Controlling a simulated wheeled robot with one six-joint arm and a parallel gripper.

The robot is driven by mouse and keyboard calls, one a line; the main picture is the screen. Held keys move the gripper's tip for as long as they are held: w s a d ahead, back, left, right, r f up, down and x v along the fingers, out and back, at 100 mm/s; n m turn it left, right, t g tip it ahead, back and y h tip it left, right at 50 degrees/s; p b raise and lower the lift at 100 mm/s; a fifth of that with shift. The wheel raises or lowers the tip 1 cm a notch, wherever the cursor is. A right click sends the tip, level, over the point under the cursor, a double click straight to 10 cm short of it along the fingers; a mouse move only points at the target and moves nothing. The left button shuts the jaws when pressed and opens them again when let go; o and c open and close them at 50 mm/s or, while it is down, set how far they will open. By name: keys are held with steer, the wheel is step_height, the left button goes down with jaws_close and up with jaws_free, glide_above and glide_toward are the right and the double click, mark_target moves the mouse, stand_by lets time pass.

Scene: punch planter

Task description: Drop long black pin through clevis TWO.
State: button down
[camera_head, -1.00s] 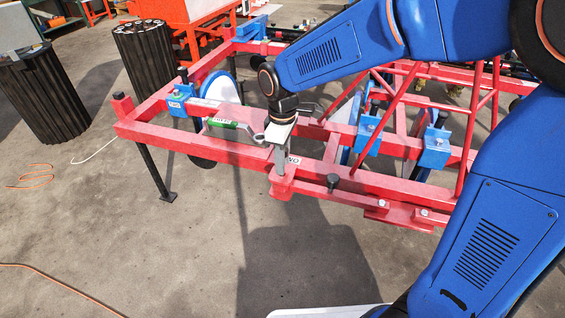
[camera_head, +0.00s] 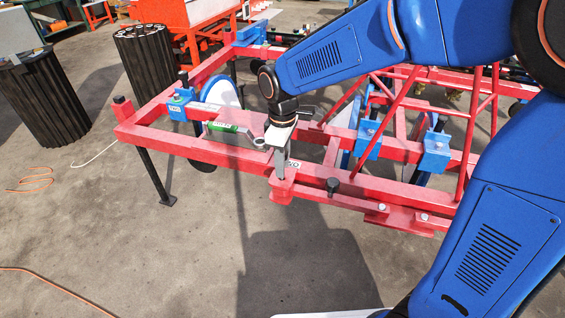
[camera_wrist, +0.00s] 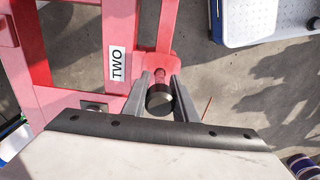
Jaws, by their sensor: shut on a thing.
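The red frame (camera_head: 220,153) carries a white label reading TWO (camera_wrist: 117,64), partly hidden by my gripper in the head view. Clevis TWO is the red lug (camera_wrist: 158,60) beside that label; in the head view its red end (camera_head: 282,191) shows just below my fingers. My gripper (camera_wrist: 160,90) is shut on the black pin (camera_wrist: 158,100), whose round dark head shows between the fingers. In the head view my gripper (camera_head: 281,172) is directly above the clevis. The pin's shank is hidden, so I cannot tell whether its tip is in the hole.
Another black-headed pin (camera_head: 332,185) stands in the frame to the right of my gripper. Open floor (camera_head: 180,250) lies in front.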

steer(key=shift+f, duration=1.35)
steer(key=shift+r, duration=0.25)
steer(key=shift+r, duration=1.25)
steer(key=shift+f, duration=1.3)
stand_by(0.8)
steer(key=shift+r, duration=1.35)
